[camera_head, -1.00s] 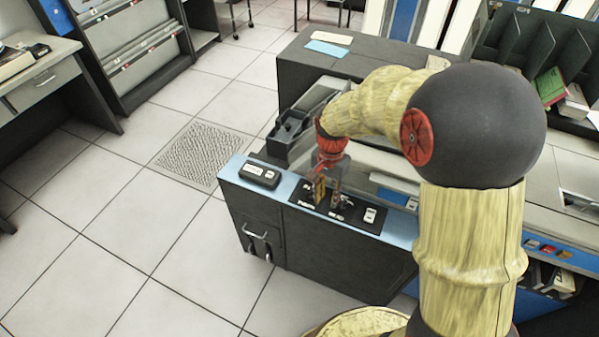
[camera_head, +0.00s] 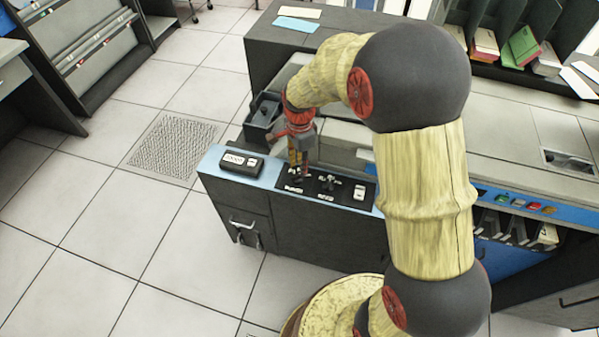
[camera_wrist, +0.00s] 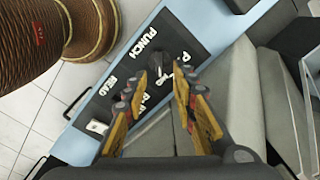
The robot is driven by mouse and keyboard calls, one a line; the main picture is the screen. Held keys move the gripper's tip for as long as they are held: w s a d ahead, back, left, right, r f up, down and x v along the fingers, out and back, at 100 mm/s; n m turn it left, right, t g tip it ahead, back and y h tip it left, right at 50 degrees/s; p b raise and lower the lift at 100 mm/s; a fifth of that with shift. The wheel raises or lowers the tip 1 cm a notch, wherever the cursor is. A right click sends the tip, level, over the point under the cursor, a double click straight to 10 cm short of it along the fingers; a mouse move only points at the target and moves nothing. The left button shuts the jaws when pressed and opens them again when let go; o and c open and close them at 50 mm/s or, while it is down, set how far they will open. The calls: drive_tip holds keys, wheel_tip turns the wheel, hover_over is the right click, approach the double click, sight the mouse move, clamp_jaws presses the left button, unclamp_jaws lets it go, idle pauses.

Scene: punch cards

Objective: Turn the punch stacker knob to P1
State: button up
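The black control panel (camera_head: 341,190) lies on the blue front ledge of the machine. It carries the punch stacker knob, a second knob (camera_head: 327,183) at the middle and a white switch (camera_head: 359,192) at the right. My gripper (camera_head: 298,168) points down over the panel's left part, at the punch knob, which it largely hides in the head view. In the wrist view the PUNCH label (camera_wrist: 150,42) shows beside the dark knob (camera_wrist: 162,68). My gripper's fingers (camera_wrist: 160,80) are apart, one toward each side of the knob. Contact cannot be told.
A dark box with a light label (camera_head: 241,162) sits on the ledge left of the panel. A black tray (camera_head: 262,112) stands behind it. A row of coloured buttons (camera_head: 518,204) is at the right. Tiled floor is free at the left.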

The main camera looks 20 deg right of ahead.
sight(297, 177)
wheel_tip(297, 177, down, 4)
drive_tip(key=shift+r+b, duration=0.1)
drive_tip(key=shift+b, duration=0.5)
drive_tip(key=shift+c, duration=1)
clamp_jaws()
